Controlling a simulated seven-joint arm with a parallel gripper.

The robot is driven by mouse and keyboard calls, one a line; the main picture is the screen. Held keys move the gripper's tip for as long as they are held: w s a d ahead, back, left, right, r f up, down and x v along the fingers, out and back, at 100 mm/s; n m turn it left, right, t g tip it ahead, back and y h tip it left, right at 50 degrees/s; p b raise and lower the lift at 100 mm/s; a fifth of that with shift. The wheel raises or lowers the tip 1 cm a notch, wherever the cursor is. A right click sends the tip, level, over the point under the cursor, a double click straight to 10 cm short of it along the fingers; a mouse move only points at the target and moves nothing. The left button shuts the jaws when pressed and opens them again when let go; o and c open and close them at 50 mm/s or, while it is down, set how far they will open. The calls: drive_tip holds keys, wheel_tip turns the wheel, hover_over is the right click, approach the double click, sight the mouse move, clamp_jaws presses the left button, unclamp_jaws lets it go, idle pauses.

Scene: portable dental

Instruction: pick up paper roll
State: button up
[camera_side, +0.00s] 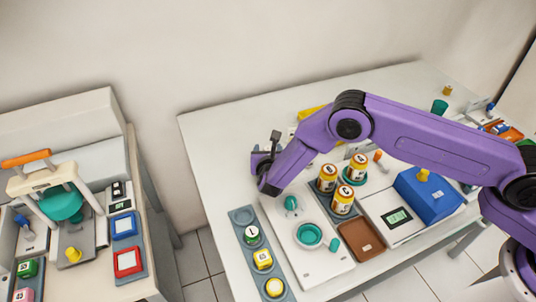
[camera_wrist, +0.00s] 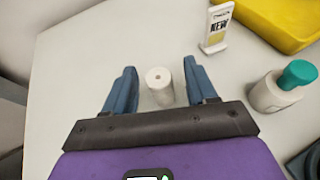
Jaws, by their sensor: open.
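My gripper (camera_wrist: 163,77) is open, with one blue finger to the left of the roll and one to the right. Gaps show between the roll and both fingers in this view. The lower part of the roll is partly hidden by my gripper's dark body. In the side view my gripper (camera_side: 264,170) is low over the left part of the table, and the roll cannot be made out there.
In the side view, several labelled cans (camera_side: 343,199) and a brown tray (camera_side: 361,240) are right of my gripper. The table's left edge is close.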

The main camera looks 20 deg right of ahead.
drive_tip(key=shift+w, duration=0.1)
drive_tip(key=shift+c, duration=0.3)
drive_tip(key=c, duration=1)
